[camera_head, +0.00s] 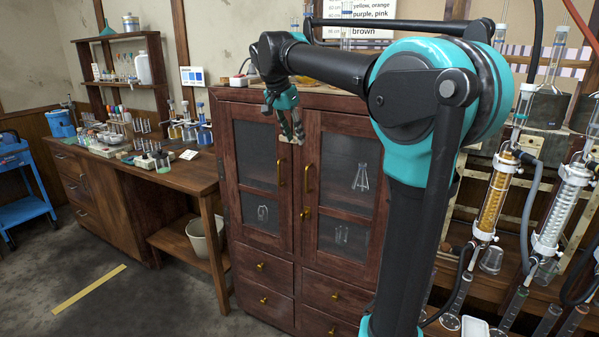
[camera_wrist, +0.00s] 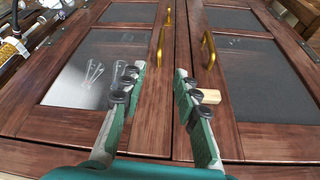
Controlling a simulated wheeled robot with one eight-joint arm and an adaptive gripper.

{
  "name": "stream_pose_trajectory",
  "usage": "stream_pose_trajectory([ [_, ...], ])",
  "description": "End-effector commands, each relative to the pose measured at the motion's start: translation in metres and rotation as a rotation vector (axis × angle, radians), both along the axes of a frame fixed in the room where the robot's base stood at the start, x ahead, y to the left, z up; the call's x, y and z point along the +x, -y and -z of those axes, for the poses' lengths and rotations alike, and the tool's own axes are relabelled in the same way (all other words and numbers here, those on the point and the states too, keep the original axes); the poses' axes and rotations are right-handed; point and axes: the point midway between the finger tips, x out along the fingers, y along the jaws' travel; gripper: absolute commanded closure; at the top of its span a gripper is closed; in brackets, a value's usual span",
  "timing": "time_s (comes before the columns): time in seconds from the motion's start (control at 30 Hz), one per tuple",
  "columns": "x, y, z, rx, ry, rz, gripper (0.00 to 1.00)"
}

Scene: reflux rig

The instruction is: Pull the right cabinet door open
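The right cabinet door (camera_head: 340,240) is dark red-brown wood with a glass pane and looks shut. Its gold handle (camera_head: 308,177) stands upright near the middle seam, with a round gold knob (camera_head: 305,213) below. In the wrist view, which looks turned over, this door (camera_wrist: 60,122) is on the left, with its handle (camera_wrist: 156,48) beyond my fingers. My gripper (camera_head: 292,137) is in front of the cabinet's upper part, above the handles. In the wrist view my gripper (camera_wrist: 155,90) is open, with nothing visible between its fingers.
The left door (camera_head: 255,212) has its own handle (camera_head: 279,173). A pale wooden piece (camera_wrist: 209,97) shows by one finger. Glassware (camera_head: 361,177) stands behind the pane. A wooden workbench (camera_head: 180,182) is at left, and glass condensers (camera_head: 493,200) are at right.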

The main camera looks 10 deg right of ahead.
Motion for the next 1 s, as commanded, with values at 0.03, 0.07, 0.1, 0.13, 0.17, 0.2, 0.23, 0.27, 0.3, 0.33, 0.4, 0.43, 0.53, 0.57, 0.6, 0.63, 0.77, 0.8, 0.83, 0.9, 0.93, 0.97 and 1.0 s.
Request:
stream_pose_trajectory([
  [0.03,0.001,0.000,0.001,0.000,0.001,0.004,0.69],
  [0.07,0.002,0.001,0.003,0.000,0.001,0.005,0.69],
  [0.1,0.003,0.002,0.006,0.000,0.001,0.006,0.69],
  [0.13,0.004,0.003,0.010,0.000,0.001,0.005,0.69],
  [0.17,0.005,0.004,0.013,0.000,0.001,0.005,0.69],
  [0.2,0.006,0.006,0.020,0.000,0.001,0.005,0.69],
  [0.23,0.007,0.008,0.024,-0.001,0.001,0.005,0.69],
  [0.27,0.009,0.009,0.030,-0.001,0.001,0.005,0.69],
  [0.3,0.011,0.012,0.037,0.000,0.001,0.006,0.69],
  [0.33,0.013,0.014,0.043,0.000,0.001,0.006,0.69],
  [0.4,0.016,0.018,0.056,-0.001,0.001,0.005,0.69],
  [0.43,0.018,0.019,0.061,-0.001,0.000,0.004,0.69],
  [0.53,0.023,0.025,0.080,-0.001,0.001,0.005,0.69],
  [0.57,0.024,0.027,0.085,-0.001,0.001,0.005,0.69],
  [0.6,0.027,0.029,0.093,0.000,0.001,0.005,0.69],
  [0.63,0.028,0.030,0.098,0.000,0.001,0.004,0.69],
  [0.77,0.035,0.037,0.121,0.000,0.001,0.004,0.69],
  [0.8,0.036,0.039,0.127,0.000,0.001,0.004,0.69],
  [0.83,0.037,0.041,0.132,0.000,0.001,0.005,0.69],
  [0.9,0.040,0.043,0.141,0.000,0.001,0.004,0.69],
  [0.93,0.041,0.044,0.144,-0.001,0.001,0.003,0.69],
  [0.97,0.042,0.045,0.147,-0.001,0.001,0.003,0.69],
  [1.0,0.043,0.046,0.150,0.000,0.000,0.003,0.69],
])
